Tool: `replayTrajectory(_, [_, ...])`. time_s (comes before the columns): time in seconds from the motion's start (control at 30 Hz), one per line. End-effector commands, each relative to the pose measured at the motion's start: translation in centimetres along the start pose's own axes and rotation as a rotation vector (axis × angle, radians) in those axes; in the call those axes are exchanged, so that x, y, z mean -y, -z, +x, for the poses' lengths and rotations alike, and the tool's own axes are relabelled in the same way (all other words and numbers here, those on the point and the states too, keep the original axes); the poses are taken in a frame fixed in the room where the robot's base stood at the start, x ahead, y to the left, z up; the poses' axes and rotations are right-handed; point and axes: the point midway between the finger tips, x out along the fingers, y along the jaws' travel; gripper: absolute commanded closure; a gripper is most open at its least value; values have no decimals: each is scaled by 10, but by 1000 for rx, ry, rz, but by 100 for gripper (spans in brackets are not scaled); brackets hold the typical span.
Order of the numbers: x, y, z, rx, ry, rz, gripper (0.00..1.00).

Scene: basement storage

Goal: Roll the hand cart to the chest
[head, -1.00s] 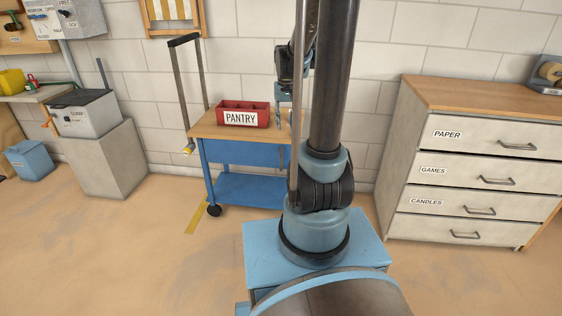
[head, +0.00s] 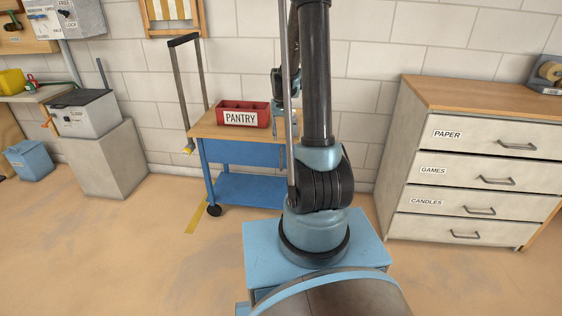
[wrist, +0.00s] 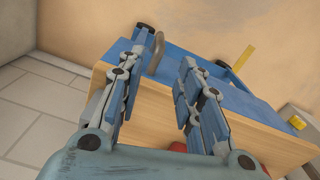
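The hand cart (head: 222,155) stands against the back wall, with a wooden top, blue frame, dark wheel and tall push handle (head: 181,90) on its left. The cart's wooden edge (wrist: 262,142) fills the middle of the wrist view. The chest (head: 432,95) is the pale drawer unit at the right, labelled PAPER, GAMES and CANDLES. My gripper (wrist: 160,72) is open, its two fingers apart over the cart's edge. A bent metal bar (wrist: 156,50) shows near the fingertips; I cannot tell whether it lies between them. In the head view my arm partly hides the gripper and cart's right end.
A red PANTRY box (head: 243,114) sits on the cart top. A yellow floor stripe (head: 196,214) lies by the cart's wheel. A grey block (head: 106,160) and a blue bin (head: 29,161) stand to the left. Floor at the left front is clear.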

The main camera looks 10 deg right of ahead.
Motion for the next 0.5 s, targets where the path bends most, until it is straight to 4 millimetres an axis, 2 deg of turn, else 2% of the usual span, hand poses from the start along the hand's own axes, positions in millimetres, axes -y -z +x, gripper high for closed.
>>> replayTrajectory(0.5, [0,1,69,0,0,0,67])
